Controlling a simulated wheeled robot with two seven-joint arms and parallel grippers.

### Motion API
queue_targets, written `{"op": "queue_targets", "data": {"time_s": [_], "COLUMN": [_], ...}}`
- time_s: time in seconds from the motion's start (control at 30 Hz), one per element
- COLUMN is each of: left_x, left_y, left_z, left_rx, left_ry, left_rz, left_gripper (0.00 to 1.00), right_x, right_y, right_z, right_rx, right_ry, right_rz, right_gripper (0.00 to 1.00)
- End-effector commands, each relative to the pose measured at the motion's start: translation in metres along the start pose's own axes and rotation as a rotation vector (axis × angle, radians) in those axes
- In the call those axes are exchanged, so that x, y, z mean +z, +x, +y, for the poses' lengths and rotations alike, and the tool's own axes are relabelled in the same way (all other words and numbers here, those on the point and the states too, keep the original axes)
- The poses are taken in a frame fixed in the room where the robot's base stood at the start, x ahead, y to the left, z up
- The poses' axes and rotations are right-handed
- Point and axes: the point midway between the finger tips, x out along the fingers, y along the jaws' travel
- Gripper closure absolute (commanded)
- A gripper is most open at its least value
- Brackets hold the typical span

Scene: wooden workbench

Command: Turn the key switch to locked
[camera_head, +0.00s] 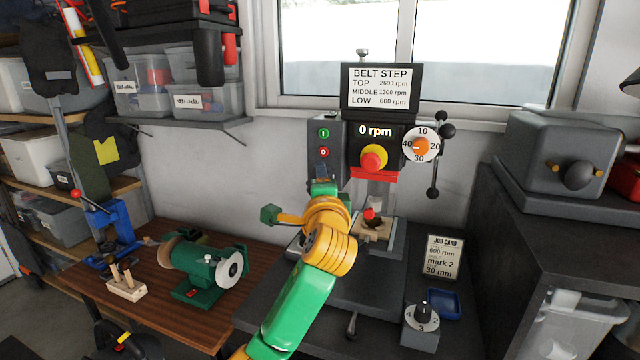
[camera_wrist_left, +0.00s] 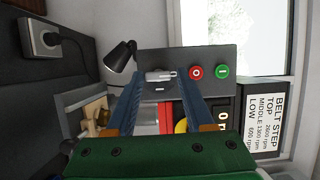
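The key switch (camera_wrist_left: 160,75) shows in the left wrist view as a small pale key on the grey control panel (camera_wrist_left: 228,58), in line with the red and green buttons. Its key lies crosswise in that tilted picture; I cannot read a locked mark. My left gripper (camera_wrist_left: 160,80) has its two blue fingers apart, one on each side of the key, with a gap showing. I cannot tell how far short of the panel they are. In the head view my left gripper (camera_head: 322,184) is at the lower part of the control box (camera_head: 326,134) and hides the key switch. My right gripper is in neither view.
The drill press head has a red emergency knob (camera_head: 374,158) and speed dial (camera_head: 421,145) right of the box. A job card (camera_head: 443,257), rotary selector (camera_head: 422,318) and blue tray (camera_head: 443,303) stand right. A green bench grinder (camera_head: 205,268) is left.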

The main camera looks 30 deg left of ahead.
Motion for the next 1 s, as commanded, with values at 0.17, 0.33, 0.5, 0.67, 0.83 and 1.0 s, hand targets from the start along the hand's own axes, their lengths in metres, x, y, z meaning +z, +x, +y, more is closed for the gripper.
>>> {"op": "queue_targets", "data": {"time_s": [0.17, 0.33, 0.5, 0.67, 0.83, 1.0], "left_x": [0.000, 0.000, -0.002, -0.002, -0.001, -0.001], "left_y": [0.000, -0.002, -0.033, -0.062, -0.071, -0.070], "left_z": [0.001, 0.002, 0.005, 0.003, 0.001, 0.001], "left_rx": [0.003, 0.003, -0.001, 0.000, 0.003, 0.004], "left_ry": [0.002, 0.002, -0.001, 0.000, 0.003, 0.003], "left_rz": [-0.001, -0.001, 0.003, 0.002, 0.000, 0.000], "left_gripper": [0.30, 0.30, 0.30, 0.30, 0.30, 0.30], "right_x": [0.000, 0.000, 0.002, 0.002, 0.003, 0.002], "right_y": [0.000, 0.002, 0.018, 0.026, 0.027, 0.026], "right_z": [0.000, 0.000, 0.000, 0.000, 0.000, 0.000], "right_rx": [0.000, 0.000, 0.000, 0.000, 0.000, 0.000], "right_ry": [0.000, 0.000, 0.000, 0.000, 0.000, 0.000], "right_rz": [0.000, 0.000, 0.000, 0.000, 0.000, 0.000], "right_gripper": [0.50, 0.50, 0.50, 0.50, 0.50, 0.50]}}
